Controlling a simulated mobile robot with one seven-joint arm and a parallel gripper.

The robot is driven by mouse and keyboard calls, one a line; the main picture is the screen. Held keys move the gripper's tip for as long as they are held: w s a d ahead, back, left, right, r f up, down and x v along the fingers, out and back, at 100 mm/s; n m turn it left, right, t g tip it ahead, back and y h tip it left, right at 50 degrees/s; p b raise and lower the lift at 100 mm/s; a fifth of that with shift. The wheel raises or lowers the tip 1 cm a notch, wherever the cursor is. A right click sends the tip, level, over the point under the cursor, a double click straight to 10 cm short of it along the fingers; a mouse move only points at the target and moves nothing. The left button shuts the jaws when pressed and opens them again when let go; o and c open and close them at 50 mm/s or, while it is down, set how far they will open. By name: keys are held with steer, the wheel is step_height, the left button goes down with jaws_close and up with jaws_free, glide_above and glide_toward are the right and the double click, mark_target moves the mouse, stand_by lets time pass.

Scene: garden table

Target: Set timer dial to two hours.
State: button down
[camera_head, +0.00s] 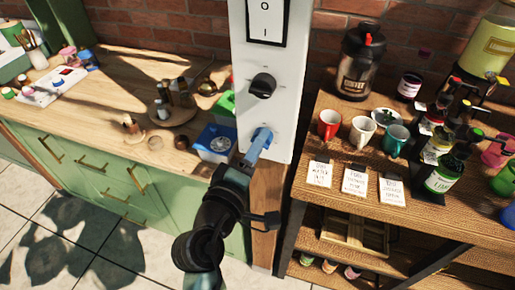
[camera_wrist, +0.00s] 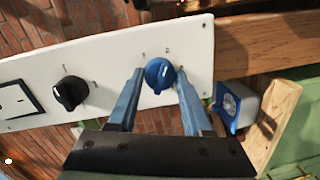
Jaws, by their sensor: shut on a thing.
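The blue dial (camera_wrist: 159,75) sits low on a white wall panel (camera_wrist: 110,62), with small marks around its rim side. It shows a pale pointer line, but its exact setting is too small to read. My gripper (camera_head: 257,146) reaches up to the panel's lower end in the head view. In the wrist view its two blue fingers stand on either side of the dial, shut on it. In the head view the dial is mostly hidden behind the fingers. A black knob (camera_head: 262,86) sits above, also seen in the wrist view (camera_wrist: 71,92).
A rocker switch (camera_head: 266,20) tops the panel. Left, a wooden counter (camera_head: 105,95) holds a blue boxed dial scale (camera_head: 215,143) close to my gripper. Right, a wooden shelf table (camera_head: 300,160) carries mugs, cards and bottles.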

stand_by(0.3)
steer(key=shift+c, duration=1.6)
jaws_free()
steer(key=shift+s, duration=0.1)
steer(key=b+v, duration=0.2)
steer(key=v, duration=1)
steer(key=shift+s+a, duration=0.25)
steer(key=shift+s, duration=0.1)
